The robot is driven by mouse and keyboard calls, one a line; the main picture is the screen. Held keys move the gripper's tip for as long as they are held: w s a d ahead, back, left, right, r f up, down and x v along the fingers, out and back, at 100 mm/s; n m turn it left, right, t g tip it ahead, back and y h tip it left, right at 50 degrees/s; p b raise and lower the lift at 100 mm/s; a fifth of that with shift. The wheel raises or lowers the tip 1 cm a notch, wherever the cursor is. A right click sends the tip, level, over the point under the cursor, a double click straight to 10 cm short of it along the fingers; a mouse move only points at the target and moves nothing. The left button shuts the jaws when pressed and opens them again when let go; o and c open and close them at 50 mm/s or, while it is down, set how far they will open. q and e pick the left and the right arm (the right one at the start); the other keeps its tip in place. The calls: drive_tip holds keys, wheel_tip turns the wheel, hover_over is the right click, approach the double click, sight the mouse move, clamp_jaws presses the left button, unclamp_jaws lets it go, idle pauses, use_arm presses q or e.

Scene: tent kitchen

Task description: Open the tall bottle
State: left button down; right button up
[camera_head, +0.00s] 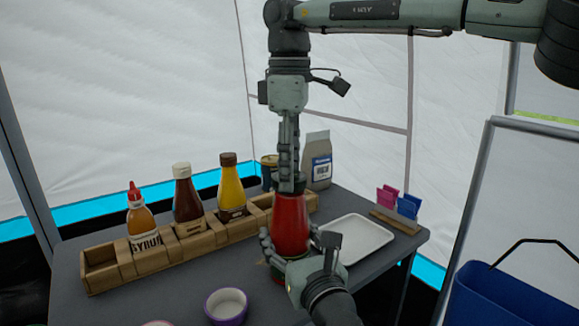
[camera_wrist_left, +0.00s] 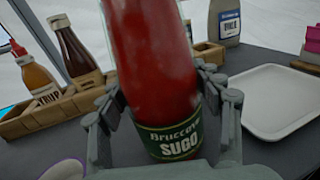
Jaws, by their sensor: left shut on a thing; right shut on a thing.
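The tall bottle (camera_head: 291,222) is red and stands upright near the middle of the table. In the left wrist view the bottle (camera_wrist_left: 155,60) fills the middle, with a dark label reading SUGO. My left gripper (camera_head: 297,246) is shut around its lower body; its fingers (camera_wrist_left: 160,92) press both sides in the left wrist view. My right gripper (camera_head: 289,184) points straight down and is shut on the bottle's top. The cap is hidden by its fingers, so I cannot tell whether it is loose.
A wooden rack (camera_head: 152,262) left of the bottle holds syrup (camera_head: 140,225), brown (camera_head: 187,205) and yellow (camera_head: 231,192) bottles. A white tray (camera_head: 378,232) lies right. A purple bowl (camera_head: 226,307) sits in front. A grey carton (camera_head: 317,160) stands behind.

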drive_tip(key=shift+c, duration=1.2)
drive_tip(key=n, duration=2)
drive_tip(key=shift+n, duration=0.4)
drive_tip(key=n, duration=0.2)
drive_tip(key=shift+n, duration=0.4)
drive_tip(key=n, duration=0.5)
drive_tip(key=shift+r, duration=0.1)
drive_tip(key=n, duration=1.2)
drive_tip(key=shift+n, duration=0.3)
drive_tip(key=n, duration=0.7)
drive_tip(key=shift+n, duration=0.3)
drive_tip(key=n, duration=0.5)
